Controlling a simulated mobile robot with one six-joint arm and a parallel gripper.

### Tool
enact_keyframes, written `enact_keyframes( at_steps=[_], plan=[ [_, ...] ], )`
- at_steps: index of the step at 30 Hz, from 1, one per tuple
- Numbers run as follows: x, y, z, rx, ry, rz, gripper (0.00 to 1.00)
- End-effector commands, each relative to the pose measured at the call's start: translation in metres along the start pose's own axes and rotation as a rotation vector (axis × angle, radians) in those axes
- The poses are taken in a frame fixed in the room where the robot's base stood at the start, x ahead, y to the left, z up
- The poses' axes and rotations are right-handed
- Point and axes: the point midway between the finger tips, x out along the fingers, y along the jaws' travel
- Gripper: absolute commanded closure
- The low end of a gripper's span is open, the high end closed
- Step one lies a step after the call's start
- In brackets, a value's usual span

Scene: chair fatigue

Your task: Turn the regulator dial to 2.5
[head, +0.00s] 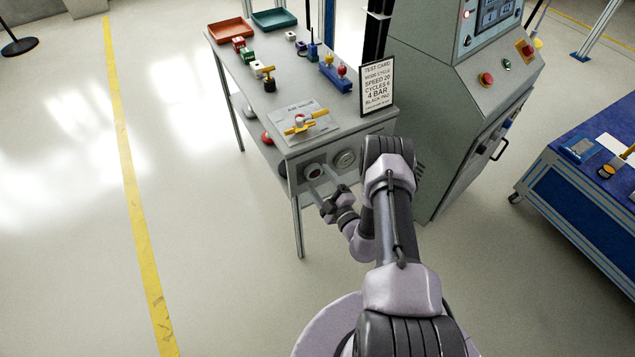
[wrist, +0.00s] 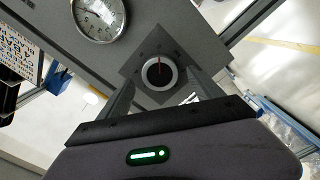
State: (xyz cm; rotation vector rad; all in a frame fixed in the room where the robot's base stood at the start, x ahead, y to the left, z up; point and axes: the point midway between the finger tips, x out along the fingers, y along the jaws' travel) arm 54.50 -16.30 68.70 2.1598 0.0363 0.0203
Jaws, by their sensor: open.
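The regulator dial (head: 314,171) is on the front panel of the grey bench. In the wrist view the dial (wrist: 159,72) is a round black knob with a light ring and a red pointer line, on a dark square plate. The pointer points roughly up in that picture; the scale marks are too small to read. My gripper (head: 325,188) is open in front of the panel. In the wrist view its two fingers stand on either side of the dial's lower part; I cannot tell whether they touch it.
A round pressure gauge (head: 344,159) sits right of the dial; it also shows in the wrist view (wrist: 99,17). A yellow-handled valve (head: 299,124) is on the bench top (head: 262,101). A test card (head: 377,87) stands at the bench's right edge. A grey machine cabinet (head: 440,110) stands close by on the right.

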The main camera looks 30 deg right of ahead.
Motion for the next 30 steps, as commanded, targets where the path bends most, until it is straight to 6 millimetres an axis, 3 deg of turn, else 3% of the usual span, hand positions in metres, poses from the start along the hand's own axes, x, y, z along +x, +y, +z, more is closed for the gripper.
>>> enact_keyframes(
  at_steps=[4, 13, 22, 30],
  plan=[
    [0.015, -0.001, 0.0, -0.001, 0.001, 0.0, 0.25],
    [0.018, 0.001, 0.0, 0.001, -0.001, -0.001, 0.25],
    [0.018, 0.0, 0.0, 0.0, -0.001, -0.001, 0.84],
    [0.018, 0.0, 0.0, -0.027, -0.001, -0.001, 0.87]
  ],
)
